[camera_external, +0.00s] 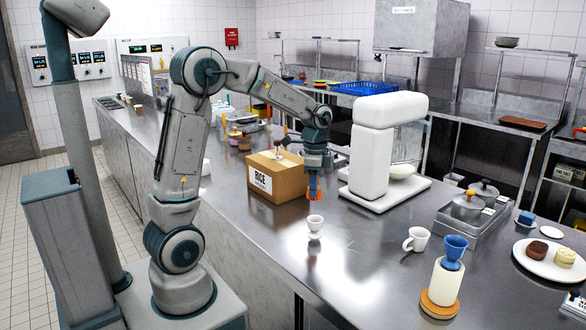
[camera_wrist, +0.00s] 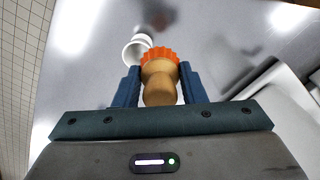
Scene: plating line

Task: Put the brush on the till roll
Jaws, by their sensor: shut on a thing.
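My gripper (camera_external: 314,190) points down above the steel counter, with its blue fingers shut on the brush (camera_external: 314,196). In the wrist view the brush (camera_wrist: 159,82) has a rounded tan handle and an orange ridged end, and sits between the fingers (camera_wrist: 160,88). The orange end faces away from the wrist, towards the counter. I cannot identify the till roll for certain. A white upright cylinder (camera_external: 446,287) on a round wooden base, with a blue cup-like piece on top, stands at the front right and may be it.
A small white cup (camera_external: 315,224) stands just below and in front of my gripper. A rice box (camera_external: 276,178) is close behind to the left. A white mixer (camera_external: 372,150) stands right. A mug (camera_external: 416,239), a pot tray (camera_external: 468,212) and a plate (camera_external: 550,262) are farther right.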

